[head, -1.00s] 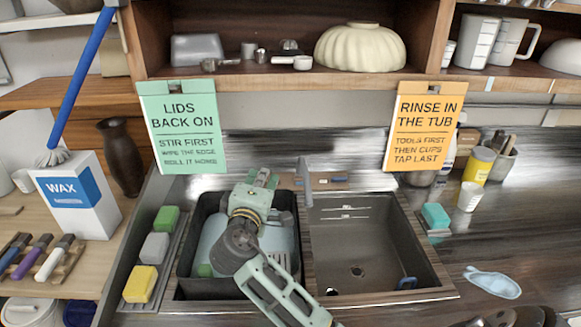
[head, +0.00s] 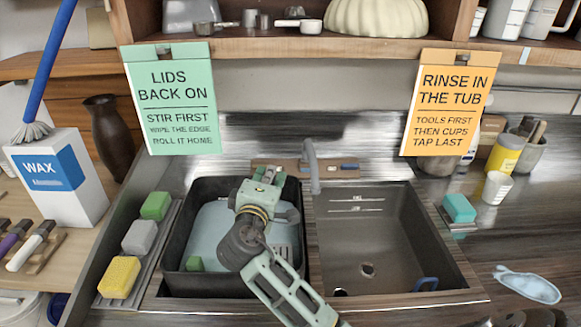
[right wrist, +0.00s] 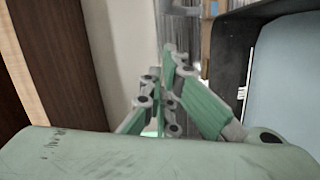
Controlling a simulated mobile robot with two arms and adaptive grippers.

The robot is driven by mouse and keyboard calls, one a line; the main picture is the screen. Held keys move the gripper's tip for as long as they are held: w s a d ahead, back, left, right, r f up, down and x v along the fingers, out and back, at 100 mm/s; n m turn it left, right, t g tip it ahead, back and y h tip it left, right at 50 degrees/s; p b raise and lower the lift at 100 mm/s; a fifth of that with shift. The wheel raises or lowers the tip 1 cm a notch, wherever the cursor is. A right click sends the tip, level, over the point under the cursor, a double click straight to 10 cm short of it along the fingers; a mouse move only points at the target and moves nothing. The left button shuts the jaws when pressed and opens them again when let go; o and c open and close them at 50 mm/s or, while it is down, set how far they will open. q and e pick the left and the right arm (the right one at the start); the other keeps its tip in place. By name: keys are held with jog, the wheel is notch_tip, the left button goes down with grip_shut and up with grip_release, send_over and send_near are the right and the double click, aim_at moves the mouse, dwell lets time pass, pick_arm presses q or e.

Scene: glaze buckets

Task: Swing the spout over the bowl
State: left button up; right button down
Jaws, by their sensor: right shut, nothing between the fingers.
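The grey spout (head: 312,168) stands behind the sink, at the divider between the two basins, with its end over the divider or the edge of the right basin. No separate bowl is clearly identifiable at the sink. My right gripper (head: 268,172) is over the back of the tub, left of the spout, apart from it. In the right wrist view its green fingers (right wrist: 172,60) are together and empty. My left gripper is not in view.
Sponges (head: 139,237) lie in a row left of the tub. A teal sponge (head: 459,208) sits right of the basin. Two hanging signs, green (head: 171,98) and orange (head: 447,102), flank the sink below the shelf (head: 330,50). The counter behind the spout is narrow.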

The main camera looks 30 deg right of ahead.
pick_arm(q)
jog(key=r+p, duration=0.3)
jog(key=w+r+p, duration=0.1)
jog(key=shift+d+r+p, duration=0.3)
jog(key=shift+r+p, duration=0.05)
jog(key=shift+p, duration=0.05)
pick_arm(e)
jog(key=w+d+f, duration=0.1)
jog(key=w+d, duration=0.4)
jog(key=d, duration=0.5)
jog(key=shift+w, duration=0.25)
jog(key=shift+s+d, duration=0.1)
